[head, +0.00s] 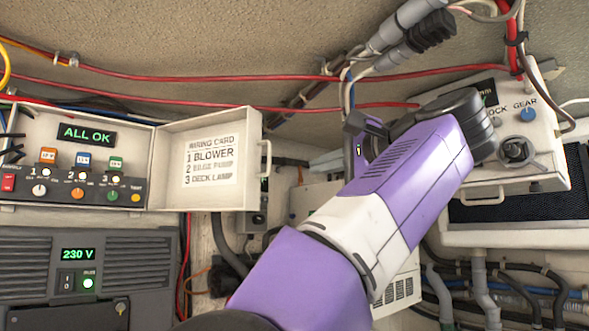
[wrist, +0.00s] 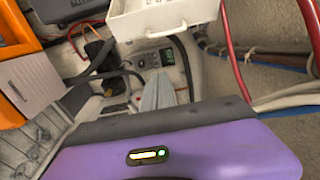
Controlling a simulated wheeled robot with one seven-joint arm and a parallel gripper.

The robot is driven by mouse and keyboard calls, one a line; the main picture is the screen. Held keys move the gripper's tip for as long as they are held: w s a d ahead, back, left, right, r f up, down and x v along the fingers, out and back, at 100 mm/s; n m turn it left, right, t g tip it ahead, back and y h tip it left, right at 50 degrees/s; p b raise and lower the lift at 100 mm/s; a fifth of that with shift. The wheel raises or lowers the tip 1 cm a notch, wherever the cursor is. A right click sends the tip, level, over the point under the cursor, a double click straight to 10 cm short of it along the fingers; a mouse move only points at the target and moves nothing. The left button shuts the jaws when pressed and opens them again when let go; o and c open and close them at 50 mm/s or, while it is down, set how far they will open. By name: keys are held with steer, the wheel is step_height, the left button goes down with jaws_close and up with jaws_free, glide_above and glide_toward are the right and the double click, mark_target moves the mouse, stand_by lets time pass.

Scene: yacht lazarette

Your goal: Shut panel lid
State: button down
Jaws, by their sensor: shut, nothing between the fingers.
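The panel lid (head: 215,160) stands open at the left in the head view. It is hinged along the right side of the cream panel box (head: 147,180) and swung out to the right, with its wiring card (head: 210,158) showing. Its handle (head: 265,160) is on its right edge. In the wrist view, what looks like the same lid (wrist: 150,18) with its handle (wrist: 165,30) is at the top, beyond the fingertips. My gripper (wrist: 158,85) is shut, empty and apart from the lid. In the head view it sits right of the lid, its fingers mostly hidden by my arm.
A grey 230 V unit (head: 85,285) is below the panel. A deck gear box (head: 530,150) is at the right, behind my wrist. Red cables (head: 230,78) run along the wall above. There is a gap between the lid and my gripper.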

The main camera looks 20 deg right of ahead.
steer(key=w+a+p, duration=0.4)
steer(key=w+a, duration=0.1)
steer(key=w, duration=0.2)
steer(key=shift+a, duration=0.3)
steer(key=shift+a, duration=0.1)
stand_by(0.4)
